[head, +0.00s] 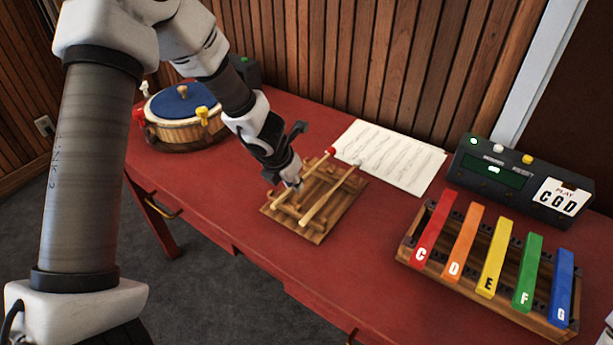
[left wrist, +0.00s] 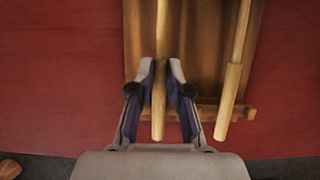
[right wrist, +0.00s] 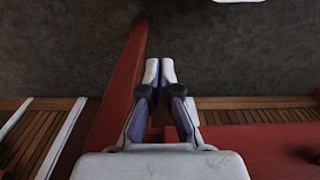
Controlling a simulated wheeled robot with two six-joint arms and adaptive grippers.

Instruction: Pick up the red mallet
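The red mallet (head: 318,162) lies slanted on a wooden rack (head: 318,238), its small red head at the far end. Its pale handle (left wrist: 158,122) runs up the left wrist view; the head is outside that view. My left gripper (head: 291,183) is at the handle's near part. In the left wrist view its fingertips (left wrist: 161,70) are close together on both sides of the handle and look shut on it. My right gripper (right wrist: 159,68) is shut and empty, beside the red table and above the floor.
A second mallet (head: 327,199) lies beside it. Sheet music (head: 392,157), a grey box (head: 520,185) and a coloured-bar xylophone (head: 407,247) are to the right. A round drum (head: 178,130) stands at the left. The red table's (head: 262,262) front strip is clear.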

